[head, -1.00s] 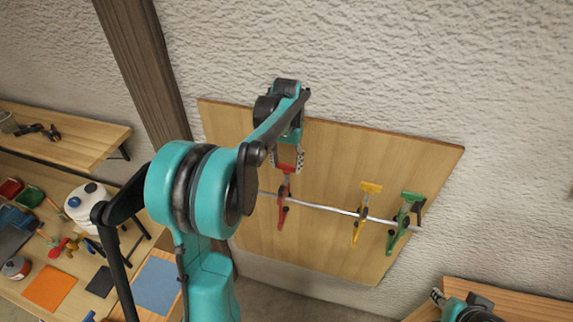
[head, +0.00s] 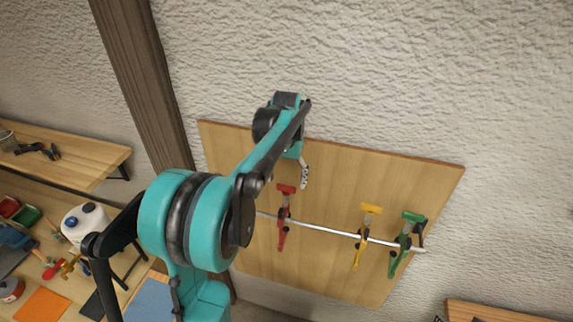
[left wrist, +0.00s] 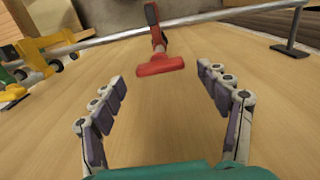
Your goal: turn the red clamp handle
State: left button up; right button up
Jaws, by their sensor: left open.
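The red clamp (head: 282,216) hangs on a metal bar across a wooden board. Its red T-shaped handle (head: 286,188) is at its upper end, with the crossbar roughly level. My left gripper (head: 304,176) is just above and right of the handle in the head view, apart from it. In the left wrist view the left gripper (left wrist: 161,78) is open and empty, fingers spread either side of the view. The red handle (left wrist: 160,65) lies ahead, between and just beyond the fingertips. A sliver of what seems my right gripper (head: 438,319) shows at the bottom edge.
A yellow clamp (head: 363,236) and a green clamp (head: 405,243) sit further right on the same metal bar (head: 325,229). The wooden board (head: 240,160) is otherwise bare. A dark post (head: 145,80) and a cluttered workbench (head: 20,290) are to the left.

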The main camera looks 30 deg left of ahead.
aim_at(286, 186)
pick_arm(q)
notch_tip(286, 186, up, 10)
jog(key=shift+f, duration=0.15)
dwell(0.5)
jog(key=s+d+f+m+t, duration=0.1)
jog(key=s+d+f+t, duration=0.4)
jog(key=s+d, duration=0.4)
jog(key=s+d+f+m+t, duration=0.2)
jog(key=s+d+f, duration=0.5)
jog(key=s, duration=0.3)
notch_tip(286, 186, down, 33)
jog(key=b, duration=3.3)
jog(key=shift+s+a+b, duration=0.15)
jog(key=shift+a+b, duration=0.1)
jog(key=shift+b, duration=0.05)
